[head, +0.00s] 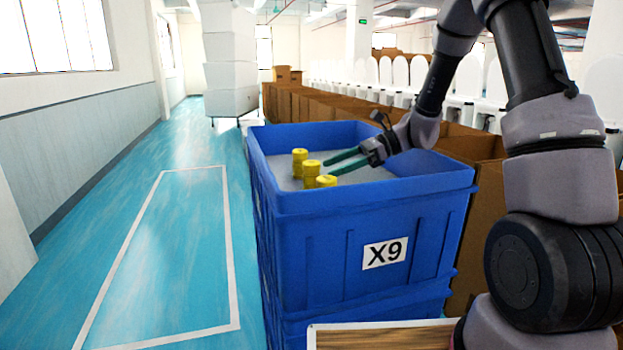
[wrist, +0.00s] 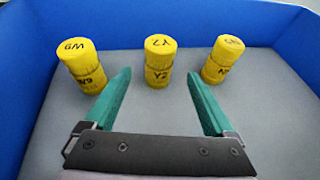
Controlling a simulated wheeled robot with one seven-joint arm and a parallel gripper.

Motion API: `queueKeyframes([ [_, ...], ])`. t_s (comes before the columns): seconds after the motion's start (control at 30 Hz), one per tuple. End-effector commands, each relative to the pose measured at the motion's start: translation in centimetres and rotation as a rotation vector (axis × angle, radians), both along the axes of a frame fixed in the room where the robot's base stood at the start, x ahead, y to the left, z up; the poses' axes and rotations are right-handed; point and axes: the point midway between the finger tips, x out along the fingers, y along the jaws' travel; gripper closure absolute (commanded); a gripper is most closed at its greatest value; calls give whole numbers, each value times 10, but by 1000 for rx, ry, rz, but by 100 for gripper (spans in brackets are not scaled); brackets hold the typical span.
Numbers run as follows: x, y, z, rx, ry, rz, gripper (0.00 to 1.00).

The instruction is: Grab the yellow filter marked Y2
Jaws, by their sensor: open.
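The yellow filter marked Y2 (wrist: 159,62) stands upright in the middle of the wrist view, between two other yellow filters. In the head view three yellow filters stand in a row in the blue crate, and the middle one (head: 311,174) is level with my fingers. My gripper (wrist: 157,85) is open and empty, its green fingers pointing toward Y2. Y2 stands just beyond the fingertips, lined up with the gap between them. In the head view my gripper (head: 328,162) reaches into the crate from the right.
One yellow filter (wrist: 82,68) stands left of Y2 and another (wrist: 223,60) right of it, each close to a fingertip. The blue crate (head: 368,195), labelled X9, has raised walls around a grey floor (wrist: 125,120). A wooden surface (head: 385,338) lies in front of it.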

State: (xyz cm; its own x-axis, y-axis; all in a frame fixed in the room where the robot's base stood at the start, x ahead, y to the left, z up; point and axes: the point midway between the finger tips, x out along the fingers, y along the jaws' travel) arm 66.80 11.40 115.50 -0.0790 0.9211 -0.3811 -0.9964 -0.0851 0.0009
Motion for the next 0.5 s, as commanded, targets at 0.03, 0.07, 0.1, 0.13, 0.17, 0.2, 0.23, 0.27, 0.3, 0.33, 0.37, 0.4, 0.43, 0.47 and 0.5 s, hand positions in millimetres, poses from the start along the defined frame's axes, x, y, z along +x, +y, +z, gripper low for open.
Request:
queueKeyframes([
  [0.03,-1,7,-3,0,1,2,11],
  [0.07,-1,9,-4,-1,1,2,11],
  [0.1,-2,12,-5,0,1,2,11],
  [0.13,-2,14,-6,0,0,1,11],
  [0.17,-2,15,-7,-1,0,1,11],
  [0.2,-2,17,-8,-1,0,1,11],
  [0.23,-3,20,-9,-2,1,2,11],
  [0.27,-3,23,-11,-2,1,3,11],
  [0.3,-4,29,-13,-1,2,2,11],
  [0.33,-5,33,-15,-1,1,4,11],
  [0.37,-6,38,-17,-1,1,4,11],
  [0.4,-7,43,-20,-2,2,5,11],
  [0.43,-7,47,-22,-1,1,4,11],
  [0.47,-7,51,-23,-1,1,3,11],
  [0.5,-7,55,-25,-1,0,3,11],
])
